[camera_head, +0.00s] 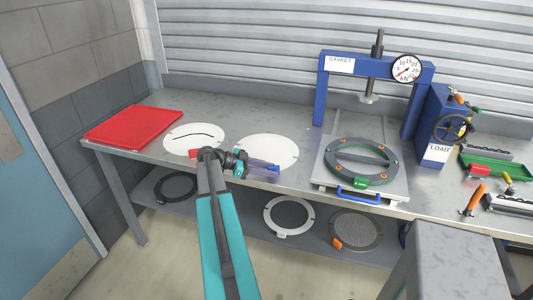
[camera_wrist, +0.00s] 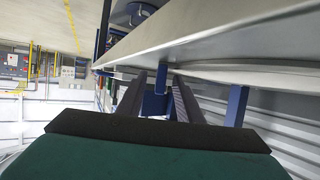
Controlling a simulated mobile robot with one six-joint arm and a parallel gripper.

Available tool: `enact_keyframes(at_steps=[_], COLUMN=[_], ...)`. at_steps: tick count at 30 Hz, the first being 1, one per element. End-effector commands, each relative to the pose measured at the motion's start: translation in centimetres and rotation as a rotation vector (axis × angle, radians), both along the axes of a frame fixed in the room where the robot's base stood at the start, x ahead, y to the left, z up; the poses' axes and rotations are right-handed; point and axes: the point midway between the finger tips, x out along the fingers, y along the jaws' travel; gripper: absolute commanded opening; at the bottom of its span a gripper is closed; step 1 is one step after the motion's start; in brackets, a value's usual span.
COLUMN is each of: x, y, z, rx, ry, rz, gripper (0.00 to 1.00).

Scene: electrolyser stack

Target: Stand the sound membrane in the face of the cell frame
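Two white membrane discs lie flat on the bench. The left membrane (camera_head: 180,143) has a dark curved line across it, like a tear. The right membrane (camera_head: 268,148) looks plain and unmarked. A dark grey ring with orange dots and a green tag, seemingly the cell frame (camera_head: 340,174), lies on the press bed. My gripper (camera_head: 265,168) is over the front edge of the right membrane, pointing right; contact cannot be told. In the wrist view, its two dark fingers (camera_wrist: 155,85) stand apart with nothing visibly held between them.
A red tray (camera_head: 132,127) lies at the bench's left end. The blue press (camera_head: 322,88) with gauge stands right of centre. A blue handle (camera_head: 357,195) sticks out in front.

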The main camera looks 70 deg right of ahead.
Motion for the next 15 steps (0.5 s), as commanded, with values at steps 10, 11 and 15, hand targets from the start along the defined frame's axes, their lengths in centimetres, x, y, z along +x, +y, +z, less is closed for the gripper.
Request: enact_keyframes(at_steps=[10, 11, 15], x=[0.02, 0.02, 0.01], y=[0.01, 0.01, 0.0], z=[0.01, 0.01, 0.0], rx=[0.0, 0.0, 0.0], ry=[0.0, 0.0, 0.0], rz=[0.0, 0.0, 0.0], gripper=[0.33, 0.29, 0.06])
